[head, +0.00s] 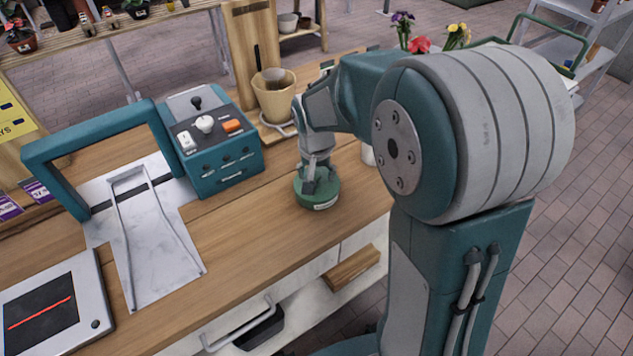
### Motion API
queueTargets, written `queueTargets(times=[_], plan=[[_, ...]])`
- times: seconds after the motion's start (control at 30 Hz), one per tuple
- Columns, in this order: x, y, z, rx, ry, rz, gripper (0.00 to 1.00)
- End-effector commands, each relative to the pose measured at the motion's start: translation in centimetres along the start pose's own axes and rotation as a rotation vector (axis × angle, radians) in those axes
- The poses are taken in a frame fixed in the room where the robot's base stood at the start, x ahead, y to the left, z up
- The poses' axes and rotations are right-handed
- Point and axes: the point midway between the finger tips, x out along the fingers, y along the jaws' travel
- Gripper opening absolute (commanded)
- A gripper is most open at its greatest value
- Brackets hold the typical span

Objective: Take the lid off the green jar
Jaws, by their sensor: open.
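The green jar (317,194) stands upright on the wooden counter, right of centre, with a pale label on its front. My gripper (309,186) points down over its top, and the fingers overlap the jar in the picture. The fingers are open. My gripper hides much of the jar's top, so I cannot tell where the lid meets the body or whether a finger touches it.
A teal control box (221,158) with knobs stands left of the jar. A beige pot (274,100) is behind. A teal-handled frame (100,135) and a scale (50,309) are at the left. The wooden counter (235,235) is clear in front of the box.

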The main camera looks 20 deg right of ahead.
Motion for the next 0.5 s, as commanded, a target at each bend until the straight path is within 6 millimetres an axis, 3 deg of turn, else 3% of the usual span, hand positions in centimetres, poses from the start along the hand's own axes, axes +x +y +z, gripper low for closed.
queueTargets(times=[0.2,0.37,0.5], plan=[[0.09,0.01,-0.01,0.000,0.000,0.000,0.73],[0.05,0.05,-0.02,0.001,0.000,-0.001,0.02],[0.08,0.01,-0.01,0.001,0.000,0.000,0.00]])
